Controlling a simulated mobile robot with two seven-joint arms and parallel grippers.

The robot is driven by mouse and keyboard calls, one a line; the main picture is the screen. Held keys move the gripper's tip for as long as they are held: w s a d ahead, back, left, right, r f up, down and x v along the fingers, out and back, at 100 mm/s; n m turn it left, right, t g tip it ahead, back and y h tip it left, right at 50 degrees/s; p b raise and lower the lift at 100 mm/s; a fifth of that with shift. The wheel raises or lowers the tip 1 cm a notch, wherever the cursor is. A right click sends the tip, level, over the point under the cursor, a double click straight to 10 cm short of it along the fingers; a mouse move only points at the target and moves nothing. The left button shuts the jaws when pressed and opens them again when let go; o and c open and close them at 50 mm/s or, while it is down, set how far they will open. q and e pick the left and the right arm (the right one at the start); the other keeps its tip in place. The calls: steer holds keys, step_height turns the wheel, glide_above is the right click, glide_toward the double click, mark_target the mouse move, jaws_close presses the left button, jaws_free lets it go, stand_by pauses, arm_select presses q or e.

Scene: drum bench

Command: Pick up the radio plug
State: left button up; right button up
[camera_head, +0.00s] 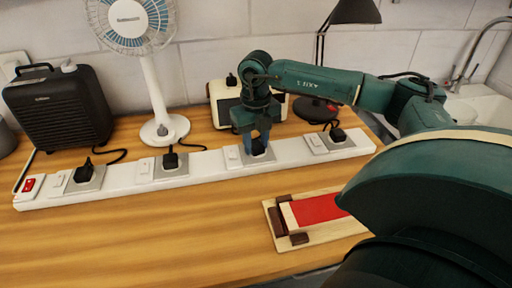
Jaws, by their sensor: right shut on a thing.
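The white power strip (207,166) lies across the wooden counter with several black plugs in its sockets. My right gripper (257,141) points down over the third socket from the left. Its blue fingers are shut on a black plug (258,150), which is at the socket and mostly hidden by the fingers. Whether the plug is fully seated cannot be told. The cream radio (222,112) stands behind my right gripper, partly covered by it. The held plug is in front of the radio; its cord is hidden. My left gripper is not in view.
Other plugs sit in the strip: near the black heater (58,108), the fan (150,90) and the desk lamp (355,12). A red switch (29,185) is at the strip's left end. A wooden board with a red panel (318,208) lies in front. The front-left counter is clear.

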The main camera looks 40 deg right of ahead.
steer(key=shift+c, duration=1.1)
steer(key=shift+r, duration=0.1)
step_height(320, 180, up, 10)
steer(key=shift+b, duration=0.35)
steer(key=m+b, duration=0.2)
steer(key=m, duration=0.1)
glide_above(257, 144)
steer(key=shift+f, duration=2.4)
steer(key=shift+f+b, duration=0.4)
steer(key=shift+f, duration=0.4)
steer(key=shift+f+b, duration=0.9)
steer(key=shift+f, duration=0.25)
